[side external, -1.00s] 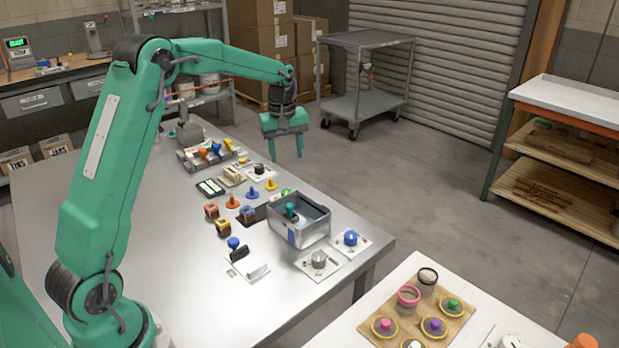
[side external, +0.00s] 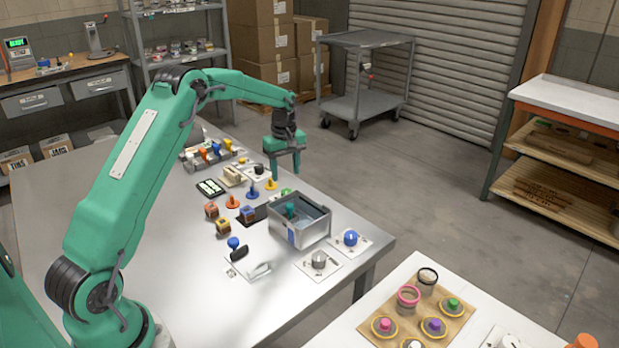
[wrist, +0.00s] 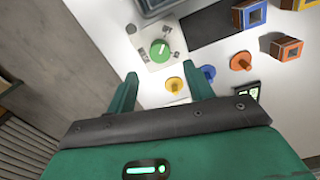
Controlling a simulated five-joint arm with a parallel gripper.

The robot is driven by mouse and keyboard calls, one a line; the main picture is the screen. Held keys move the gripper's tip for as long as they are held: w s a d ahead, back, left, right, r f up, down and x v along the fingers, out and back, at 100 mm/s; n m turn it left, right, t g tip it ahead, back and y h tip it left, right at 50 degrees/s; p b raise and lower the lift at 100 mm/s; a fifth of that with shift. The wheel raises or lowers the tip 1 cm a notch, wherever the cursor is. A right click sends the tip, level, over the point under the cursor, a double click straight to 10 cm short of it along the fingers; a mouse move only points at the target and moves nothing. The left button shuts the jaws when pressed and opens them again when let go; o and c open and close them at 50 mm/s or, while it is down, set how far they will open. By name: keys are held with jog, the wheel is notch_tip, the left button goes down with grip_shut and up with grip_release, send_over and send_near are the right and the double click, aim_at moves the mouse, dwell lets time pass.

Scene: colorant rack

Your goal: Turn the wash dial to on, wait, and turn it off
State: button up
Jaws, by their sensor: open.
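A green dial (wrist: 160,51) with a white pointer line sits on a pale plate (wrist: 148,38) beside the metal tray in the wrist view. Its markings are too small to read. A blue dial (side external: 351,238) and a grey dial (side external: 319,260) sit on plates in front of the tray. I cannot read which is the wash dial. My gripper (side external: 286,174) is open and empty above the table's far right edge. In the wrist view my gripper (wrist: 160,70) points towards the green dial, apart from it.
The metal tray (side external: 312,232) stands close by the green dial. Yellow (side external: 270,185), blue (side external: 252,190) and orange (side external: 232,201) pegged pieces stand near it. Several coloured cubes and a black mat (wrist: 215,33) lie further along. The table's left half is clear.

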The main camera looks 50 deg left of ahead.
aim_at(286, 191)
jog(key=shift+f, duration=3.25)
jog(key=c, duration=1)
